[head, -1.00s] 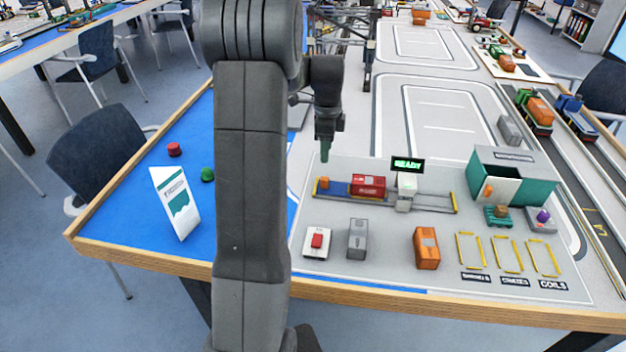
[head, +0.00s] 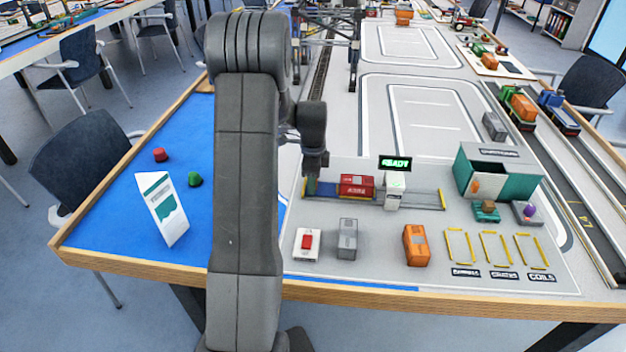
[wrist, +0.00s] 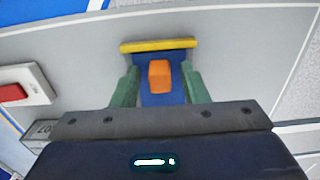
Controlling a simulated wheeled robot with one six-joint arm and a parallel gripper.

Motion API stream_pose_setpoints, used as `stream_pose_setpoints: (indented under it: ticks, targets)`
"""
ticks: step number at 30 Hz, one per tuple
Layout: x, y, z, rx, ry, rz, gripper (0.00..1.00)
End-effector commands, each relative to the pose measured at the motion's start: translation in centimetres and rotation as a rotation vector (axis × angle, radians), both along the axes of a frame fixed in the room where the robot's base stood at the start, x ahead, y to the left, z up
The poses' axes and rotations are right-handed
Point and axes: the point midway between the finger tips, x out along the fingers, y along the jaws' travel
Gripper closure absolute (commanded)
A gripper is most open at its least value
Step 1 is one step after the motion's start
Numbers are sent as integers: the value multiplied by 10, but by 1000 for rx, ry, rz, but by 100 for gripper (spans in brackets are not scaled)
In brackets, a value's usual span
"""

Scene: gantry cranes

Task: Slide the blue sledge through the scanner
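The blue sledge (head: 326,189) lies at the left part of its rail track. It carries a red container (head: 356,186). In the wrist view an orange block (wrist: 159,76) stands up on the blue sledge (wrist: 176,96), near a yellow end bar. My gripper (wrist: 160,84) is open, with a green finger on each side of the orange block and a gap to it. In the head view my gripper (head: 311,186) is low over the sledge's left end and hides the orange block. The white scanner (head: 394,194) stands over the track right of the container, under a green READY display (head: 395,163).
A red button box (head: 307,243), a grey block (head: 347,238) and an orange block (head: 416,245) stand in front of the track. Yellow frames (head: 459,246) lie to their right. A teal open container (head: 500,176) stands right of the scanner.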

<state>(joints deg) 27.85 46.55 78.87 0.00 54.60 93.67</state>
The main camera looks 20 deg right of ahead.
Motion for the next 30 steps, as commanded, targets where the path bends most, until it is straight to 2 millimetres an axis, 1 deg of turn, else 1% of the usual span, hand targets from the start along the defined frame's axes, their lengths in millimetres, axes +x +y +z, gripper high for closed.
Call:
stream_pose_setpoints:
  ticks: [1, 3, 6, 11, 13, 16, 21, 24, 27, 30]
  targets:
    - [0, 0, 0, 0, 0, 0, 70]
    - [0, 0, 0, 0, 0, 0, 84]
    - [0, 0, 0, 0, 0, 0, 100]
    - [0, -1, 0, 0, 0, 0, 100]
    - [-3, -5, 1, 0, 0, -1, 100]
    - [-12, -21, 1, -1, -1, -5, 100]
    - [-33, -56, 1, -2, -3, -5, 100]
    - [-42, -70, 1, -2, -3, -4, 100]
    - [-47, -78, 1, -2, -3, -1, 100]
    - [-48, -80, 1, -2, -3, 1, 100]
